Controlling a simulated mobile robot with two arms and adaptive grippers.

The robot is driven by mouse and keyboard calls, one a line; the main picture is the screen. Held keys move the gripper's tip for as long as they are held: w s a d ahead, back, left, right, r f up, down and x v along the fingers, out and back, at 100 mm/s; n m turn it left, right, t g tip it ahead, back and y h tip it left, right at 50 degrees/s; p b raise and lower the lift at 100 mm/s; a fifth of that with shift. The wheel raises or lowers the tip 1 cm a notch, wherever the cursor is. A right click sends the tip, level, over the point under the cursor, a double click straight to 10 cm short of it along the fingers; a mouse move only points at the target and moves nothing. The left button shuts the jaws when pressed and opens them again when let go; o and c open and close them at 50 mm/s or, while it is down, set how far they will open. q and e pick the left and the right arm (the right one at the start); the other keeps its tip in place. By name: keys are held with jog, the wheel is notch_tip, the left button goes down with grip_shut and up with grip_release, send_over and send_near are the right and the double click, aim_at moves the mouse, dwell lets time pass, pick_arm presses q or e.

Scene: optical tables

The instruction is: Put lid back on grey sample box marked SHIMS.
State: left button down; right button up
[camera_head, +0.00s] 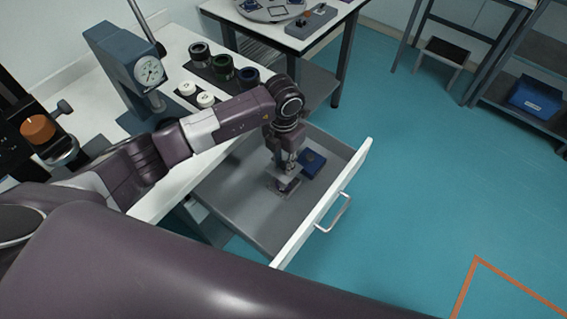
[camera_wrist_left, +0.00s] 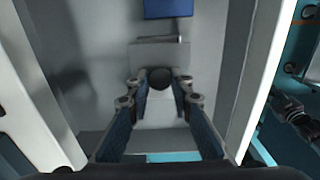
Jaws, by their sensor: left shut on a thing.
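My left gripper (camera_head: 286,163) reaches down into the open drawer. In the left wrist view its two fingers (camera_wrist_left: 162,82) are shut on the round dark knob (camera_wrist_left: 160,77) of a light grey flat lid (camera_wrist_left: 160,112). In the head view the lid (camera_head: 283,173) shows small below the fingers, above or on something darker. I cannot tell whether the grey sample box is under it, and no SHIMS marking is legible. A blue box (camera_head: 312,164) lies close beside the lid in the drawer and shows at the top of the wrist view (camera_wrist_left: 168,8). My right gripper is not identifiable.
The drawer (camera_head: 240,215) stands open, with a white front (camera_head: 322,204) and metal handle (camera_head: 336,213). Its floor near the front left is bare. The worktop above holds a dial gauge stand (camera_head: 130,62), dark cylinders (camera_head: 222,67) and white discs (camera_head: 205,100).

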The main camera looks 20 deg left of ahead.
pick_arm(q)
jog(key=shift+f+n, duration=0.3)
jog(key=shift+f, duration=0.1)
notch_tip(320, 180, down, 5)
jog(key=b, duration=0.4)
jog(key=shift+f+b, duration=0.4)
jog(key=shift+f, duration=0.15)
dwell(0.7)
jog(key=shift+f+b, duration=0.1)
jog(key=shift+b, duration=0.25)
dwell(0.9)
dwell(0.4)
jog(key=c, duration=1.7)
grip_release()
